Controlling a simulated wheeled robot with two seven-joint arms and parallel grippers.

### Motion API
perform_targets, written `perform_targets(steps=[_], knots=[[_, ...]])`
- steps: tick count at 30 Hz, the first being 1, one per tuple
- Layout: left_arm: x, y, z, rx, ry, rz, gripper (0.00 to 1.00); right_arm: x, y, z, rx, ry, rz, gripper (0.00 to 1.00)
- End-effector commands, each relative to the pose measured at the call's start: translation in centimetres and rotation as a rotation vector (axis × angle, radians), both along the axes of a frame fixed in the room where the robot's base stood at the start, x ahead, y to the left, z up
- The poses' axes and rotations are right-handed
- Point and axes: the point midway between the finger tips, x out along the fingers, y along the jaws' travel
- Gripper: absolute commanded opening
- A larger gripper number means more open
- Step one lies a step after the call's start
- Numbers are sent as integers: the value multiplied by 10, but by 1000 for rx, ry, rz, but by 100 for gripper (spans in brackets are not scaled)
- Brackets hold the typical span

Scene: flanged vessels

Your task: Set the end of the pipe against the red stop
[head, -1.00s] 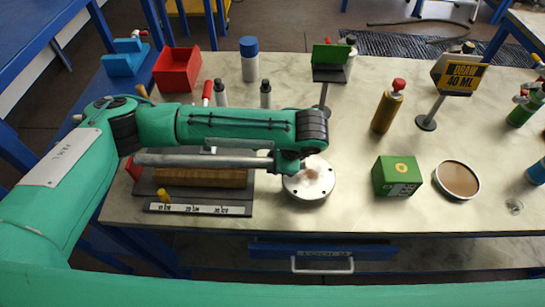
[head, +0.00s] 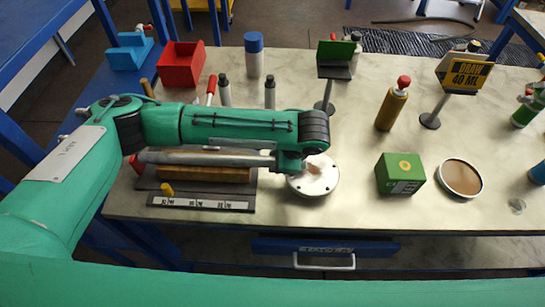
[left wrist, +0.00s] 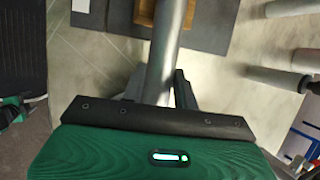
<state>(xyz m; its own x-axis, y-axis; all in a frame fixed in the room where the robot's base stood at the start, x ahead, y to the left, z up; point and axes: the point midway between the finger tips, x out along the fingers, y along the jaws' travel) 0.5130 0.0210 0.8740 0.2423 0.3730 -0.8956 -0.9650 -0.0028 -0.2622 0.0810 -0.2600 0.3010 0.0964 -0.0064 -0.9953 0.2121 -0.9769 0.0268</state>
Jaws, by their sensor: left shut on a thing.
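The pipe (head: 205,158) is a grey cylinder lying roughly level along the dark fixture board. My left gripper (head: 284,163) is shut on its right end, below the dark wrist joint. The pipe also shows in the left wrist view (left wrist: 168,45), running away from the gripper (left wrist: 165,92). The red stop (head: 136,164) is at the left side of the board, close to the pipe's left end. Whether they touch, I cannot tell. A wooden block (head: 205,175) lies under or just in front of the pipe. My right gripper is not in view.
A marked scale strip (head: 200,203) and a yellow knob (head: 167,190) are at the board's front. A white flanged disc (head: 316,180) is right of the board. A red bin (head: 182,64) and several bottles stand behind. A green box (head: 400,174) stands further right.

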Motion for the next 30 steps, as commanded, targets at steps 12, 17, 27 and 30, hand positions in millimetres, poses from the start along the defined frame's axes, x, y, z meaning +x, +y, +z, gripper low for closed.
perform_targets(steps=[12,17,27,30], knots=[[0,11,-9,1,-1,2,0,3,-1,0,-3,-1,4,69],[0,13,-9,1,0,1,0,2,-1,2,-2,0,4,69],[0,13,-7,0,0,0,55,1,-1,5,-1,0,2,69],[0,13,-7,0,0,0,55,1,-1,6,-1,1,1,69]])
